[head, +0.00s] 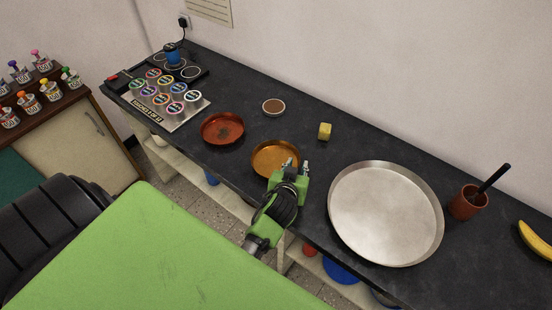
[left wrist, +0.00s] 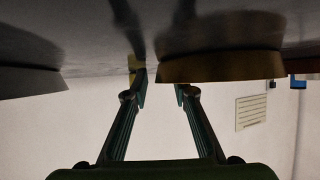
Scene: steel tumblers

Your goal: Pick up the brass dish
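The brass dish (head: 272,151) is a shallow round golden dish on the dark worktop, in the middle of the head view. In the left wrist view, which looks upside down, the brass dish (left wrist: 220,66) is a dark brown side wall at upper right. My left gripper (head: 293,168) is at the near right edge of the dish. In the wrist view its fingers (left wrist: 160,92) are apart, with nothing clearly held. The right-hand fingertip overlaps the dish's rim; I cannot tell whether it touches. My right gripper is not in view.
A large steel tray (head: 385,214) lies right of my left gripper, and a red-brown dish (head: 223,128) lies left of the brass dish. A yellow block (head: 325,131) and a small bowl (head: 273,107) stand behind. A brown cup (head: 466,204) and a banana (head: 537,241) are farther right.

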